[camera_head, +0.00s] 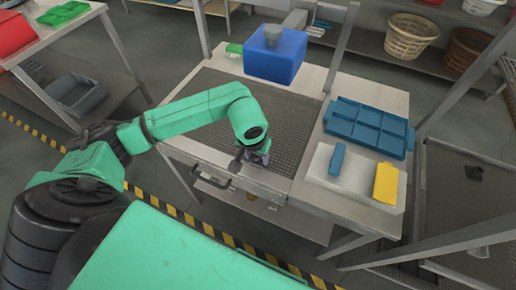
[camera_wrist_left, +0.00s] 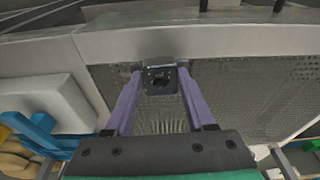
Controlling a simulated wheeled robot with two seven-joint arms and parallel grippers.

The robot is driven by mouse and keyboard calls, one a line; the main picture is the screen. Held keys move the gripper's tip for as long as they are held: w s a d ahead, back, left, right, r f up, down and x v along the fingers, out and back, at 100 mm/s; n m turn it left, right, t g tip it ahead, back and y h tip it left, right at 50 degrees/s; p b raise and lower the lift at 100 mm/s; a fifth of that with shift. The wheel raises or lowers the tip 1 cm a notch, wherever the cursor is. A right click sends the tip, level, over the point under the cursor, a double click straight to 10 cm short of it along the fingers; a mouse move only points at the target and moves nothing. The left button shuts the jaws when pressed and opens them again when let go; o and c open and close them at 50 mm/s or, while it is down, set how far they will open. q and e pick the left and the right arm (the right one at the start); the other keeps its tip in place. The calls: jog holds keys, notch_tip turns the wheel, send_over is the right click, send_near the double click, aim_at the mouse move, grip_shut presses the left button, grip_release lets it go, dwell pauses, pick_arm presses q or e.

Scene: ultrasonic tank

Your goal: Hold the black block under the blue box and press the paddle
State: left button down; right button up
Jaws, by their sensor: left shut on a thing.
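My left gripper (camera_head: 256,157) is at the front edge of the workbench, in front of the blue box. In the left wrist view its two purple fingers (camera_wrist_left: 160,88) are shut on the black block (camera_wrist_left: 160,66), a small dark piece with a hole in its face. In the head view the block is mostly hidden by the gripper. The blue box (camera_head: 275,55) hangs over the back of the dark perforated mat, well apart from the gripper. A small green piece (camera_head: 234,48) lies left of the box; I cannot tell whether it is the paddle. My right gripper is out of view.
The mat (camera_head: 285,118) is clear between gripper and box. To the right are a blue divided tray (camera_head: 368,103) and a white board (camera_head: 322,178) with a blue piece (camera_head: 337,159) and a yellow piece (camera_head: 386,183). Metal posts rise behind the bench.

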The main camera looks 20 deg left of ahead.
pick_arm(q)
jog(key=w+a+t, duration=0.1)
jog(key=t, duration=0.1)
jog(key=w+a+t, duration=0.1)
jog(key=t, duration=0.1)
jog(key=w+a+m+t, duration=0.1)
jog(key=w+a+t, duration=0.1)
jog(key=shift+a+r, duration=0.1)
jog(key=shift+r, duration=0.25)
jog(key=r+t+h, duration=0.1)
jog(key=a+r+m+t+h, duration=0.1)
jog(key=shift+s+m+t, duration=0.1)
jog(key=shift+m+t, duration=0.2)
jog(key=w+d+r+m+t+h, duration=0.1)
jog(key=w+r+m+h, duration=0.1)
jog(key=w, duration=0.8)
jog(key=shift+w+r+t+h, duration=0.4)
jog(key=shift+r+h, duration=0.2)
jog(key=shift+h, duration=0.1)
